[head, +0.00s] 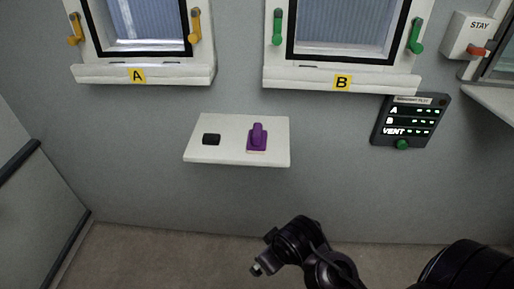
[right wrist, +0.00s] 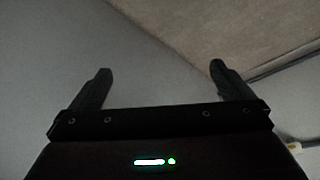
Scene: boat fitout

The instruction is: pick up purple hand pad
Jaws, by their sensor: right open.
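The purple hand pad (head: 257,138) stands upright on the right half of a small white wall shelf (head: 230,155). My right arm comes in from the lower right in the head view, and its gripper (head: 259,268) is low in front of the shelf, clearly apart from the pad. In the right wrist view the two fingers of my right gripper (right wrist: 160,85) are spread wide with nothing between them. The pad does not show in the right wrist view. My left gripper is not in view.
A small black block (head: 211,139) lies on the shelf left of the pad. Window A (head: 143,73) and window B (head: 340,82) are above. A black status panel (head: 410,121) and a STAY switch box (head: 470,36) are on the right. The floor below the shelf is clear.

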